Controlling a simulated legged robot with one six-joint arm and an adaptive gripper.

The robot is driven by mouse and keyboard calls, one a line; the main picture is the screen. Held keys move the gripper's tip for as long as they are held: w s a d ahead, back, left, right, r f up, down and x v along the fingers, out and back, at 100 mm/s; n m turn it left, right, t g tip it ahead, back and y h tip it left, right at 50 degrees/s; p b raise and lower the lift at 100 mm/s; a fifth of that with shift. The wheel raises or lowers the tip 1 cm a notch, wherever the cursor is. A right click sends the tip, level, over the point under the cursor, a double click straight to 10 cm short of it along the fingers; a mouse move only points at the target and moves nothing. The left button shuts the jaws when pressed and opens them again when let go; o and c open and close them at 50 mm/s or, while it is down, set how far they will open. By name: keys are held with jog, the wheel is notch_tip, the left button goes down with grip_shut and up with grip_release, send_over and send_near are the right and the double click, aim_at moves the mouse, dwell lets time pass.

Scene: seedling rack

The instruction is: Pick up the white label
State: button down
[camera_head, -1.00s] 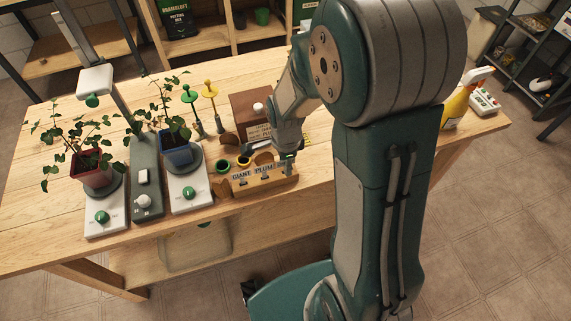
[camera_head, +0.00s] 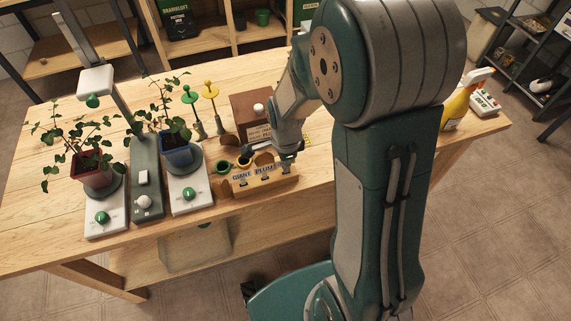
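A wooden rack (camera_head: 262,183) stands near the table's front edge, with pale lettered strips reading GIANT and PLUM on its face. Another pale lettered panel (camera_head: 258,133) is on the front of the brown box behind it. I cannot tell which of these, if any, is the white label; a separate one does not show clearly. My gripper (camera_head: 283,155) is just above the back right part of the rack, small and dark in this view. Its fingers are partly hidden, and I cannot tell whether they hold anything.
A brown box (camera_head: 250,105) with a white knob stands behind the rack. Two potted plants, in a red pot (camera_head: 93,178) and a blue pot (camera_head: 180,158), stand to the left. A yellow spray bottle (camera_head: 456,106) is at the right.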

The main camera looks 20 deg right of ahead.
jog(key=shift+r, duration=0.45)
jog(key=s+r, duration=1.1)
jog(key=s, duration=0.2)
jog(key=shift+s+a+r, duration=0.2)
jog(key=shift+s+r, duration=0.15)
jog(key=shift+s, duration=0.05)
